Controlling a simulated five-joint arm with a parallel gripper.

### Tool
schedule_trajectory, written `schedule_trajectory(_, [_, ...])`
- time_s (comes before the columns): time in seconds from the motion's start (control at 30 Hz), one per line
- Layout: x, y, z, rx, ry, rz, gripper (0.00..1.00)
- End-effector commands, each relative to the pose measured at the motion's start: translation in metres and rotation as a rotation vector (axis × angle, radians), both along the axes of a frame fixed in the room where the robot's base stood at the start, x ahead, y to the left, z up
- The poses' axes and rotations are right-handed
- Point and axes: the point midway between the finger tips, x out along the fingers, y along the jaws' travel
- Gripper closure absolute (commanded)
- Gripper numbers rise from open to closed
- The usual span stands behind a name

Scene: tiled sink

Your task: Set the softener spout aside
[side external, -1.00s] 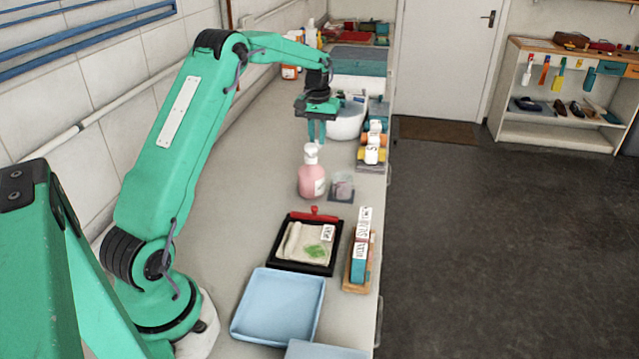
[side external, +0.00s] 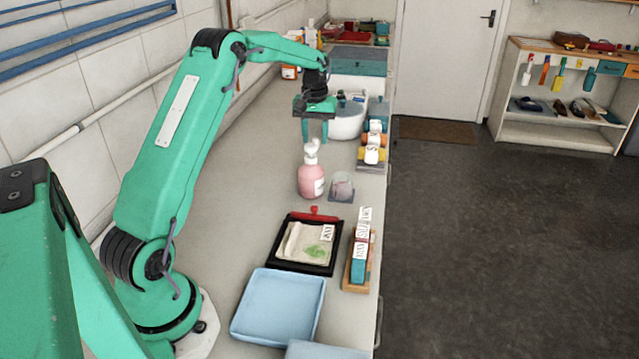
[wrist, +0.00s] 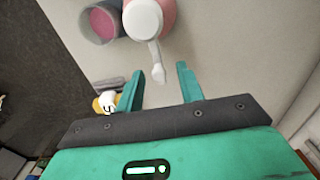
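A pink softener bottle (side external: 311,182) stands upright on the counter. Its white pump head with the spout (side external: 312,152) is on top. In the wrist view the spout (wrist: 157,65) points down from the white pump cap (wrist: 143,18), toward the gap between my fingers. The pink bottle body (wrist: 168,12) shows partly behind the cap. My gripper (side external: 315,134) is open and empty, above the pump head in the side view. In the wrist view its two fingertips (wrist: 159,72) are on either side of the spout's tip, with clear space around it.
A small cup with pink contents (side external: 342,186) stands right beside the bottle, and also shows in the wrist view (wrist: 102,22). Yellow and white rollers (side external: 371,155) and a white basin (side external: 348,122) lie behind. A black tray (side external: 272,261) and a blue tray (side external: 240,333) are nearer the camera.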

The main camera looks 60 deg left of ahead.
Motion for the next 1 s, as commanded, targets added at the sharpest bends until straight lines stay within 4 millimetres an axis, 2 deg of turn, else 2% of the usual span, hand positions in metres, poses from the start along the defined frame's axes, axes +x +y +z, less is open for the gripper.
schedule_trajectory(0.17, [0.000,0.000,0.001,-0.001,0.001,-0.001,0.63])
schedule_trajectory(0.33, [0.000,0.000,0.010,0.000,0.000,-0.001,0.63])
schedule_trajectory(0.8, [0.000,0.000,0.067,0.001,-0.002,0.000,0.63])
schedule_trajectory(1.0, [0.000,0.000,0.077,0.001,-0.001,0.000,0.63])
